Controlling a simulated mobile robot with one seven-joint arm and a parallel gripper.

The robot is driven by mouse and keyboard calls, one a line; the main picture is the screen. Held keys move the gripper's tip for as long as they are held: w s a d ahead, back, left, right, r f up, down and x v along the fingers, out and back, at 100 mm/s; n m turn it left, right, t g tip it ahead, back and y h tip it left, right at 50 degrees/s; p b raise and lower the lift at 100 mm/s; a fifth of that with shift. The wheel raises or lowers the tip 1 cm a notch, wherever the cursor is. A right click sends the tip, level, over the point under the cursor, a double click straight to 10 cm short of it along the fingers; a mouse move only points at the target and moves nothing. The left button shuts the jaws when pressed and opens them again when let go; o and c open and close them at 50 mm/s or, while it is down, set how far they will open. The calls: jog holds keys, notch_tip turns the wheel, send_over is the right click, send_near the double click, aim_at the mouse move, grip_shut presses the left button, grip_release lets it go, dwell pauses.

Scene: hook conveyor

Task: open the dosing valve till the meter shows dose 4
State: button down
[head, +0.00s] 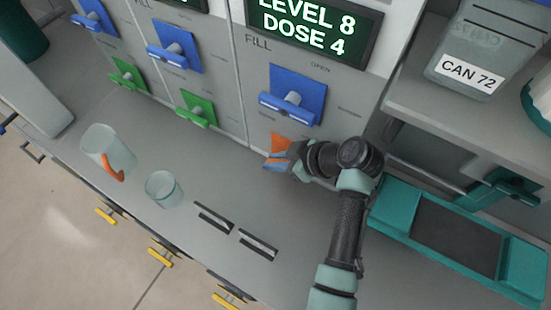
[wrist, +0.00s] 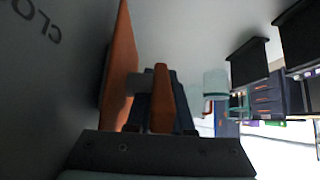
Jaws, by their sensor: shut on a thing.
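The meter (head: 312,32) on the right-hand unit reads LEVEL 8, DOSE 4 in the head view. Below it, under a blue valve marked FILL (head: 293,97), is an orange valve plate (head: 281,141), partly hidden by my gripper. My gripper (head: 282,162) is at this orange valve. In the wrist view my gripper's dark fingers (wrist: 162,105) are shut on the orange valve handle (wrist: 162,90), with the orange plate (wrist: 121,65) beside it. Part of a word starting "CLO" shows on the panel. The handle's exact angle is hard to tell.
A clear jug (head: 103,146) with an orange handle and a clear glass (head: 163,190) stand on the counter (head: 150,245) to the left. Other units with blue and green valves line the panel. A teal tray (head: 385,212) and a can labelled CAN 72 (head: 480,50) are right.

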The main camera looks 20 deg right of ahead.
jog(key=shift+f+t+b, duration=0.15)
jog(key=shift+t+b, duration=0.15)
jog(key=shift+b, duration=0.15)
jog(key=shift+t+y+b, duration=0.4)
jog(key=shift+y+b, duration=0.1)
jog(key=shift+b, duration=0.45)
jog(key=t+y+b, duration=0.1)
jog(key=b, duration=0.3)
jog(key=shift+t, duration=0.3)
jog(key=t+y+b, duration=0.1)
jog(key=b, duration=0.1)
jog(key=t+b, duration=0.1)
jog(key=b, duration=0.1)
jog(key=shift+r+y+b, duration=0.35)
jog(key=shift+y+b, duration=0.05)
jog(key=shift+r+t+y+b, duration=0.3)
jog(key=shift+t+b, duration=0.1)
jog(key=shift+b, duration=0.45)
jog(key=shift+r, duration=0.15)
jog(key=c, duration=0.8)
grip_release()
